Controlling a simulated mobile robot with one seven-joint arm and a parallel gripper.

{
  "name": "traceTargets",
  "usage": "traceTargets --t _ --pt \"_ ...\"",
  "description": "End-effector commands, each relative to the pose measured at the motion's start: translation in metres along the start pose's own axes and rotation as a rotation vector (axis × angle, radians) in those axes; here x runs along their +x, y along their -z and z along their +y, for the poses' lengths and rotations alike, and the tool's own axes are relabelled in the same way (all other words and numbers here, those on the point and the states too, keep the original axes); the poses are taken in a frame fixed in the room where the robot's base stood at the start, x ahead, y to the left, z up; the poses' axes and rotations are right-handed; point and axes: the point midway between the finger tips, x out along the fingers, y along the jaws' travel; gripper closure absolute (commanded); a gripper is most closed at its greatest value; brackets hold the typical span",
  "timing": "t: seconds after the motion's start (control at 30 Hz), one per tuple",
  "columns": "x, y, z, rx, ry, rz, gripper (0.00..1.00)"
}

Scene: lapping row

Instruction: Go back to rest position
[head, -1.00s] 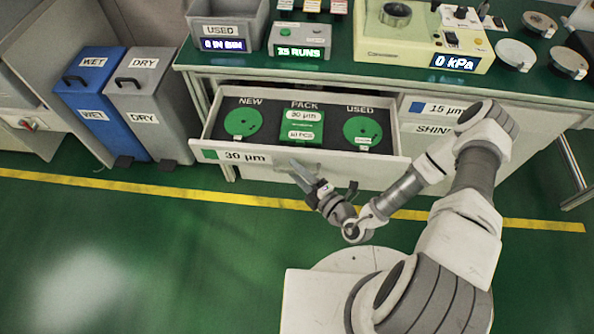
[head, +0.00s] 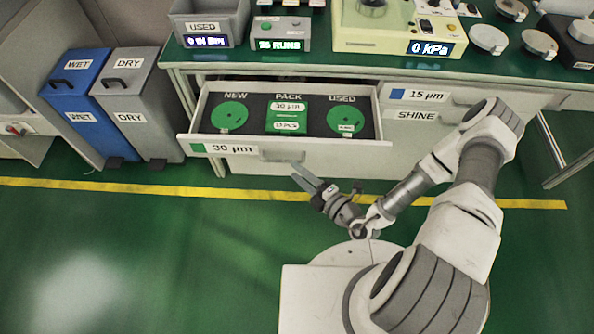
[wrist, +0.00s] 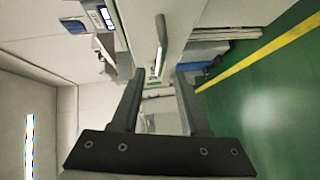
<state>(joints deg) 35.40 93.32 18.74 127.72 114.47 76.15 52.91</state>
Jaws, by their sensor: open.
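My gripper (head: 308,178) is in front of the open 30 µm drawer, near and just below its front handle in the head view. In the wrist view my gripper (wrist: 158,95) shows two dark fingers set apart with nothing between them. My arm is folded, with its elbow high at the right. The 30 µm drawer (head: 330,152) stands pulled out, holding a green NEW disc (head: 229,116), a green PACK box (head: 287,117) and a green USED disc (head: 345,121) in dark compartments. The drawer's handle (wrist: 160,45) shows beyond the fingers in the wrist view.
A green-topped bench (head: 290,68) carries a grey USED bin (head: 208,24), a 75 RUNS box (head: 280,34) and a cream machine reading 0 kPa (head: 390,32). Blue WET (head: 78,100) and grey DRY (head: 140,100) bins stand left. The green floor (head: 180,250) is clear at front left.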

Motion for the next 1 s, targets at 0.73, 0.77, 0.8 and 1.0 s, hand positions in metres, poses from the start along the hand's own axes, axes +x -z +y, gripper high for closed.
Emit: traceTargets --t 0.73,0.77,0.8,1.0 --pt "-0.003 0.000 0.001 0.000 0.000 0.003 0.55" --pt "-0.003 0.000 0.001 -0.002 0.000 0.004 0.55" --pt "-0.003 -0.001 0.003 -0.008 -0.002 0.008 0.55" --pt "-0.003 -0.001 0.040 -0.173 -0.036 0.105 0.55"
